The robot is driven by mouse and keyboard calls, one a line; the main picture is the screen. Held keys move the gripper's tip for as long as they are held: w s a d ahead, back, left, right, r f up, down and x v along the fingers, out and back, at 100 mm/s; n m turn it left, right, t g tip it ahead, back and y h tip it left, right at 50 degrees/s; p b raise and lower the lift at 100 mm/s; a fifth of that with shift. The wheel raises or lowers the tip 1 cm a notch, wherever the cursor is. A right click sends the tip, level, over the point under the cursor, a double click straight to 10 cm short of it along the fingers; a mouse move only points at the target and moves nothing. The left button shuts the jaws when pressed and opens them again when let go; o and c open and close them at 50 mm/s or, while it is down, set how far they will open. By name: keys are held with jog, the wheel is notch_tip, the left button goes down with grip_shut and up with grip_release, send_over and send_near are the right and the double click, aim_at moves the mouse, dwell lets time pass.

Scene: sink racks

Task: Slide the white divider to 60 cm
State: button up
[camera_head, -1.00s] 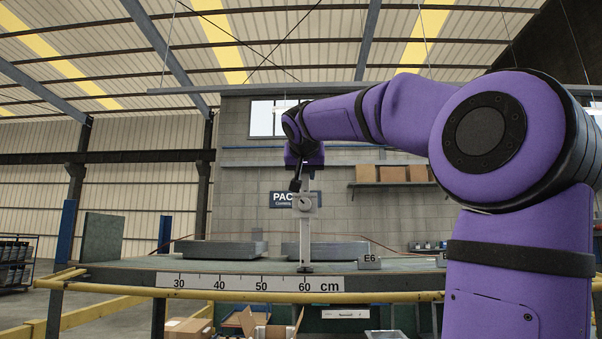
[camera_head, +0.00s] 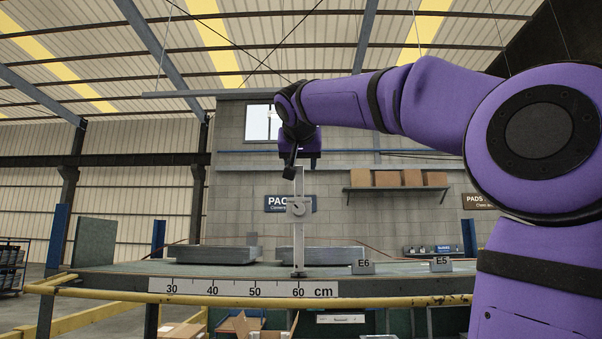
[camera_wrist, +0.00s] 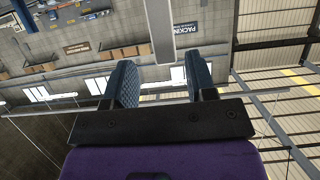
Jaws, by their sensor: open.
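The white divider (camera_head: 298,240) is an upright pale post with a round knob on its face. It stands at the table's front edge, with its foot directly above the 60 mark of the cm scale (camera_head: 243,287). My gripper (camera_head: 302,167) is open at the top of the post, its fingers pointing down. In the wrist view the post (camera_wrist: 160,30) shows beyond the gap between the two open fingers (camera_wrist: 160,82). No finger visibly clamps it there. Whether a finger touches the post cannot be told.
Two flat grey slabs lie on the table behind the divider, one to the left (camera_head: 215,254) and one behind it (camera_head: 335,256). Tags E6 (camera_head: 362,267) and E5 (camera_head: 440,264) stand to the right. A yellow rail (camera_head: 400,299) runs along the front.

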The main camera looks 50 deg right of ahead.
jog(key=shift+v, duration=2.15)
jog(key=shift+f, duration=0.1)
jog(key=s+a+f+n+g+y, duration=0.1)
jog(key=s+a+f+n+y, duration=0.2)
jog(key=a+f, duration=0.4)
jog(key=s+a+f+n+g+y, duration=0.1)
jog(key=s+a+f+n+y, duration=0.3)
jog(key=f, duration=1.8)
jog(key=s+a+f+n+g+y, duration=0.1)
jog(key=s+a+f+n+y, duration=0.2)
jog(key=a+f, duration=0.8)
notch_tip(320, 180, down, 4)
jog(key=shift+s+a+r+y, duration=0.2)
jog(key=shift+s+a+y, duration=0.15)
jog(key=shift+s, duration=0.2)
jog(key=shift+o, duration=0.5)
